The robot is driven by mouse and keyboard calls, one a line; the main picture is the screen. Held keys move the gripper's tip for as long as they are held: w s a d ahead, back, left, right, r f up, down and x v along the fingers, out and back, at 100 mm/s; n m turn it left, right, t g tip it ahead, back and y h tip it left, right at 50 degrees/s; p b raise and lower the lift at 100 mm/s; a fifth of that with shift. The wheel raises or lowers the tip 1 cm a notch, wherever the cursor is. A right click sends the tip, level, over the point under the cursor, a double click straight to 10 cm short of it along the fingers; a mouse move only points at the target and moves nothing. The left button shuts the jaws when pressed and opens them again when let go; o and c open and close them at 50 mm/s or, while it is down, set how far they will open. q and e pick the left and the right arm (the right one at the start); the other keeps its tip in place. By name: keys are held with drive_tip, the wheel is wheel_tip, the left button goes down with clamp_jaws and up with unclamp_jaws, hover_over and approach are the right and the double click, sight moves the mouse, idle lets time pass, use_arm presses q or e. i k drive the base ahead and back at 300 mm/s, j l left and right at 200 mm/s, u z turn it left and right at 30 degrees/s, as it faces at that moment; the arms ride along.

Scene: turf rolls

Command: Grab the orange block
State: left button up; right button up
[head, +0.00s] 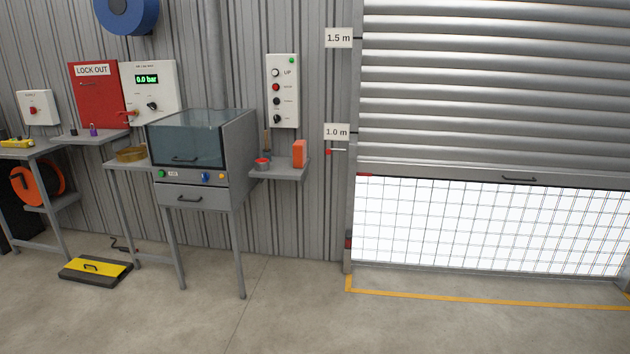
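The orange block (299,153) stands upright on a small grey wall shelf (290,175), near the shelf's right end. It sits below the control panel marked UP and to the right of a red cup. Nothing hides it in the head view. Neither of my grippers shows in this view.
A grey cabinet with a glass hood (202,140) stands just left of the shelf. A red cup (262,164) shares the shelf. A partly raised roller door (490,90) is at right. A yellow-topped step (95,270) lies on the floor at left. The floor in front is clear.

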sight(299, 147)
drive_tip(key=i, duration=2)
